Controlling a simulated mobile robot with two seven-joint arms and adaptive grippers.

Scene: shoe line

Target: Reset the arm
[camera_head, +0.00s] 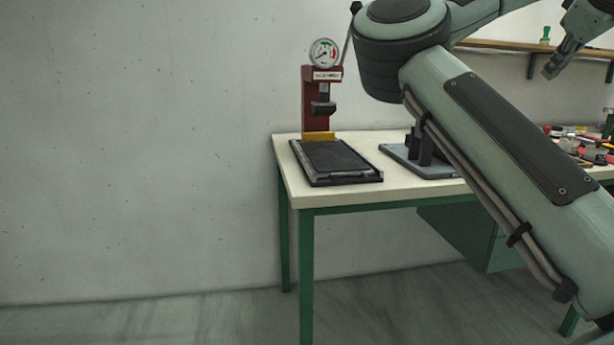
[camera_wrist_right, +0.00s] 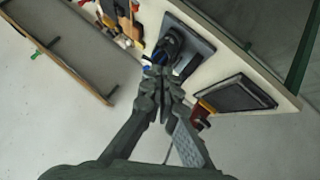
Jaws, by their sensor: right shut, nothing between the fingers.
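My right arm crosses the right side of the head view, with its elbow high in front of the wall. My right gripper (camera_head: 552,70) shows at the upper right, raised above the workbench near the wall shelf. In the right wrist view the right gripper (camera_wrist_right: 160,72) is shut, its fingertips together with nothing held. Beyond the fingertips in that view is a dark fixture on a grey plate (camera_wrist_right: 203,46). My left gripper is not in either view.
A pale workbench (camera_head: 345,197) with green legs carries a red gauge press (camera_head: 311,100), a black tray (camera_head: 335,158), and a grey base plate (camera_head: 437,169) partly behind my arm. Tools (camera_head: 592,150) lie at the right. A wooden shelf (camera_head: 500,45) is on the wall. Floor is free at left.

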